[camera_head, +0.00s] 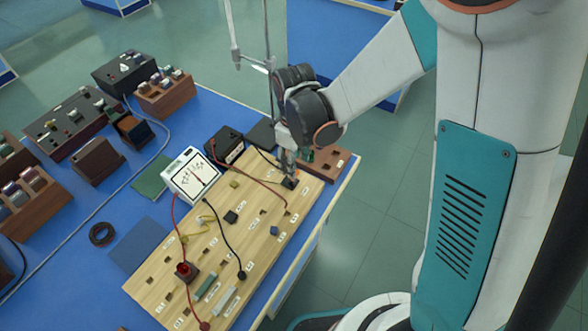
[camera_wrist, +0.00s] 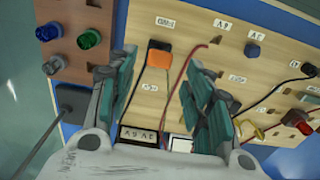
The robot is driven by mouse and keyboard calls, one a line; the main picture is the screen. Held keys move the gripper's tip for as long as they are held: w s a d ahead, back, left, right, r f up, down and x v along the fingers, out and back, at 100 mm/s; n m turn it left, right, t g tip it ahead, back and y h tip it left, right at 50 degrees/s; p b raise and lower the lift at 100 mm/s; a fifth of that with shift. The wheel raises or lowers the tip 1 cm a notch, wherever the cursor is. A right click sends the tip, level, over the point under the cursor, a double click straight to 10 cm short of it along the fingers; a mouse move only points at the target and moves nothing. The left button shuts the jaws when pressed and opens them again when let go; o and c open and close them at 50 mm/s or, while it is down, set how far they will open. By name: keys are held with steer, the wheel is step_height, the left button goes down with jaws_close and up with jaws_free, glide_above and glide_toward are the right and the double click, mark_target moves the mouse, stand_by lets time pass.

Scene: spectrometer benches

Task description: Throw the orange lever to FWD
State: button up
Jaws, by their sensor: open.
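In the wrist view the orange lever (camera_wrist: 160,59) shows as a small orange block with a dark part at its upper edge, set on the light wooden board (camera_wrist: 205,62). My gripper (camera_wrist: 158,78) is open, with one finger to the left and the other to the right of the lever's line. Nothing is between the fingers; I cannot tell their height above the board. In the head view my gripper (camera_head: 287,166) points down over the board's far right end (camera_head: 310,188), close above a small black block (camera_head: 290,183). The lettering near the lever is too small to read surely.
A dark red cable (camera_wrist: 173,88) runs beside the lever. A brown box with green and blue knobs (camera_wrist: 73,45) stands to its left. A white dial meter (camera_head: 192,175) and a black box (camera_head: 226,144) stand near the board's back edge. Several loose leads cross the board.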

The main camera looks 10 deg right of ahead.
steer(key=shift+f+b, duration=0.4)
steer(key=shift+f, duration=1.6)
steer(key=shift+c, duration=0.3)
steer(key=c, duration=1)
